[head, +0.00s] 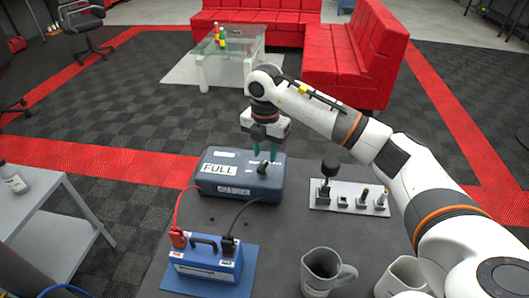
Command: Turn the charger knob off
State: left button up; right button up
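The charger (215,187) is a dark blue-grey box on the dark table, with a white "FULL" label and a "CHARGER" label on its front. A black knob (262,169) sits on its upper right part. My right gripper (264,157) points down over the right part of the charger, just behind the knob as seen here. Its two teal fingers are apart with nothing visible between them. I cannot tell whether a finger touches the charger or the knob. My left gripper is not in view.
A blue battery (205,262) with red and black clamps stands in front of the charger, joined by cables. To the right are a plate with several upright parts (348,197) and two mugs (322,270). A grey side table (35,215) with a bottle is at left.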

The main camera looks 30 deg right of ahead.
jog(key=shift+f, duration=1.25)
grip_shut()
